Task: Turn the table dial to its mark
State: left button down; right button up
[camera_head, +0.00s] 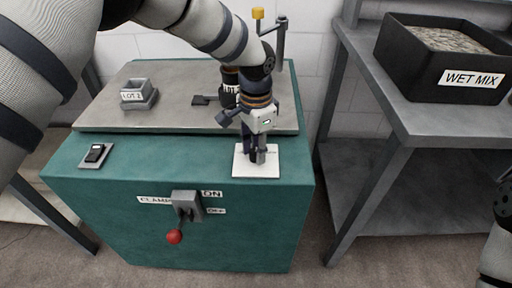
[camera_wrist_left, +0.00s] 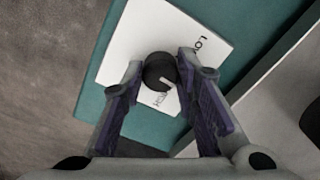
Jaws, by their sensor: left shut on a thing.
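The dial (camera_wrist_left: 160,70) is a dark round knob with a pale pointer line, on a white plate (camera_head: 242,168) with lettering at the front right of the green cabinet's top. Part of the lettering is hidden, so I cannot read all the marks. My left gripper (camera_head: 257,156) points down over the plate, with its fingers around the dial. In the left wrist view the two fingers (camera_wrist_left: 163,88) stand on either side of the knob. The gripper is shut on the dial. My right gripper cannot be made out; only part of my right arm shows at the right edge.
A WET MIX bin (camera_head: 450,55) stands on a grey shelf at right.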

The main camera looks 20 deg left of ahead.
pick_arm(q)
jog(key=m, duration=0.5)
jog(key=shift+f+m, duration=0.1)
jog(key=shift+m, duration=0.2)
jog(key=m, duration=0.5)
jog(key=shift+a+m, duration=0.1)
jog(key=shift+m, duration=0.2)
jog(key=c, duration=1.2)
grip_release()
jog(key=shift+c, duration=0.2)
notch_tip(320, 180, up, 12)
